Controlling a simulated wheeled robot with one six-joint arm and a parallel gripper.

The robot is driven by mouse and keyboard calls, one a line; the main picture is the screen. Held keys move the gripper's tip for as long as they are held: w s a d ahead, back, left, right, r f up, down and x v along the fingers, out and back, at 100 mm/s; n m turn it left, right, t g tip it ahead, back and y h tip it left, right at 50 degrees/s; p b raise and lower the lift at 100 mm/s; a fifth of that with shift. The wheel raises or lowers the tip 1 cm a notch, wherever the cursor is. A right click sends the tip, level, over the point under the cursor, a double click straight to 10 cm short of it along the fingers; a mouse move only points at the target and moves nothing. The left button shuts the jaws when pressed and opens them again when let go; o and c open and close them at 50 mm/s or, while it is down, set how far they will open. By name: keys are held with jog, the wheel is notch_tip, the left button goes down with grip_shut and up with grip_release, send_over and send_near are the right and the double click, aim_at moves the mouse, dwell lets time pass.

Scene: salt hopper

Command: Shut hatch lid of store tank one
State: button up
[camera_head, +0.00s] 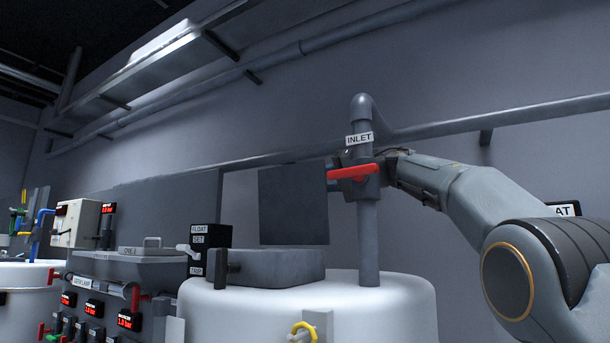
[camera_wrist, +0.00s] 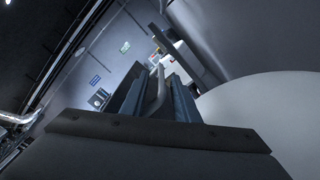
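The hatch lid (camera_head: 293,205) is a dark grey square plate standing upright, open, behind the raised grey hatch rim (camera_head: 275,268) on top of the white tank (camera_head: 400,305). I see no tank number on it. My arm reaches in from the right, and its end passes behind the inlet pipe, to the right of the lid. The white tank top (camera_wrist: 265,110) is at right.
The vertical inlet pipe (camera_head: 368,240) with a red valve handle (camera_head: 352,173) stands close between my arm and the lid. A black float switch box (camera_head: 207,250) stands left of the hatch. Another grey hatch lid (camera_head: 145,262) with a handle lies flat further left.

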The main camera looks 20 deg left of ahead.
jog(key=shift+w+a+p, duration=0.1)
jog(key=shift+a+p, duration=0.3)
jog(key=shift+a, duration=0.4)
grip_shut()
jog(key=shift+d+b, duration=0.15)
jog(key=shift+b, duration=0.15)
